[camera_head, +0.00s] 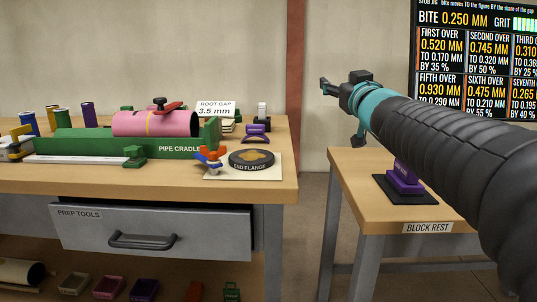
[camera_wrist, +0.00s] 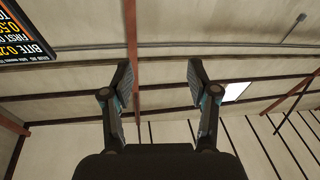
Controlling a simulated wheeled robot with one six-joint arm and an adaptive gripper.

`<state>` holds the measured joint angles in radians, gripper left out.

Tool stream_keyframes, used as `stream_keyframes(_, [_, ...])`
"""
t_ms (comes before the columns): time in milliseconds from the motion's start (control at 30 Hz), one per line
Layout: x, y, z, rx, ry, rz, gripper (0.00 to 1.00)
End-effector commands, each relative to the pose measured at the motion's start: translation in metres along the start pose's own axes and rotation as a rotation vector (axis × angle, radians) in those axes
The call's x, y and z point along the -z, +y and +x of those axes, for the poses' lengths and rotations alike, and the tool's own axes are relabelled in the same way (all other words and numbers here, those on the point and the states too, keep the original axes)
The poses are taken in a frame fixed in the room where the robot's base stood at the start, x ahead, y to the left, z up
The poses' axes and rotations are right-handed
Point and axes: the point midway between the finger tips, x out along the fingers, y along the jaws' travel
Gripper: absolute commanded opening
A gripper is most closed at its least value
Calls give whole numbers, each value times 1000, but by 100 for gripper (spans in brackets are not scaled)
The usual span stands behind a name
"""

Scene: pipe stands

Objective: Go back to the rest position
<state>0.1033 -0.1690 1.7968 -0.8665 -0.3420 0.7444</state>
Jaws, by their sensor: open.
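My gripper (camera_head: 342,103) is raised at the end of my arm, above the gap between the workbench and the block rest table. It points left and away in the head view. In the wrist view my gripper (camera_wrist: 161,88) shows two fingers spread wide apart, with nothing between them. My gripper touches nothing.
The workbench (camera_head: 250,188) at left holds a pink pipe (camera_head: 181,124) in a green pipe cradle (camera_head: 80,145) and an end flange (camera_head: 251,160). Its drawer (camera_head: 203,229) stands out. The block rest table (camera_head: 349,178) bears a purple block (camera_head: 404,180). A display board (camera_wrist: 22,35) hangs on the wall.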

Motion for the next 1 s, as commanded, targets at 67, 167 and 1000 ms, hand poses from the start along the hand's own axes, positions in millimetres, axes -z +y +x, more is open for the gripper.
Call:
stream_keyframes(67, [-24, 9, -32, -96, -100, 16, 59])
stream_keyframes(167, [-65, 15, -76, -195, -258, 38, 59])
stream_keyframes(1000, [-290, -89, -374, -88, -1219, 187, 59])
